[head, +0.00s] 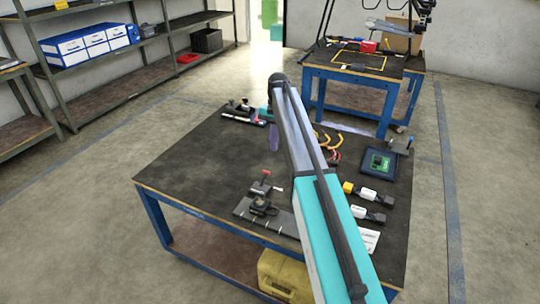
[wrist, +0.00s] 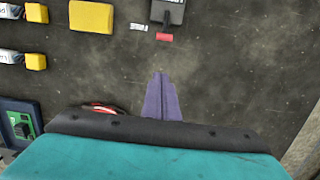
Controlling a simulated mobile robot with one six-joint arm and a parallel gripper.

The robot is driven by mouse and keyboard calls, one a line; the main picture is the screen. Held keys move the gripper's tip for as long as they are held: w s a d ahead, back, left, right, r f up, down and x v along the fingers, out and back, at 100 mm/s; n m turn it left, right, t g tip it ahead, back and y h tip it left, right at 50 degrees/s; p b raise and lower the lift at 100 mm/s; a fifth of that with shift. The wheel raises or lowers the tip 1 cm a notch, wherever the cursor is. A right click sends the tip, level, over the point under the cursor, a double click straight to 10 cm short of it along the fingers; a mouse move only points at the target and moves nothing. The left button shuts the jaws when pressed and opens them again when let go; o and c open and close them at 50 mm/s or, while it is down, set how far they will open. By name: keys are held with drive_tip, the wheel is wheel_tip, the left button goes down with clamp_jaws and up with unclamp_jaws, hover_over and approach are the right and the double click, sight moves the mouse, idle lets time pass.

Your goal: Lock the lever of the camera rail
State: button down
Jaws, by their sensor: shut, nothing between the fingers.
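The camera rail (head: 284,222) is a grey strip with white tick marks at the near edge of the work table. A black clamp (head: 262,204) sits on it, with a red-tipped lever (head: 266,173) standing out on its far side. In the wrist view, a dark grey block (wrist: 168,12) with the lever's red tip (wrist: 165,37) below it shows at the top edge. My gripper has purple fingers (wrist: 161,76), shut and empty, over bare tabletop and apart from the lever. In the head view my gripper (head: 274,148) hangs beyond the lever, partly hidden by my arm.
A small white piece (head: 279,189) lies beside the clamp. Yellow-ended connectors (head: 349,188), a green circuit board (head: 380,161) and curved cables (head: 334,156) lie at the right. Another tool set (head: 242,112) lies at the back. The table's left half (head: 190,165) is clear.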

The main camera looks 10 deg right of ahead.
sight(264, 179)
drive_tip(key=f, duration=0.6)
drive_tip(key=s+f, duration=0.1)
drive_tip(key=f, duration=0.2)
drive_tip(key=shift+a+f, duration=0.25)
drive_tip(key=shift+a, duration=0.05)
drive_tip(key=shift+s+a+r+p, duration=0.2)
drive_tip(key=shift+s+a+r, duration=0.2)
drive_tip(key=shift+s+a, duration=0.25)
drive_tip(key=shift+s+a+r+p, duration=0.2)
drive_tip(key=shift+s+a+r, duration=0.25)
drive_tip(key=shift+s, duration=0.35)
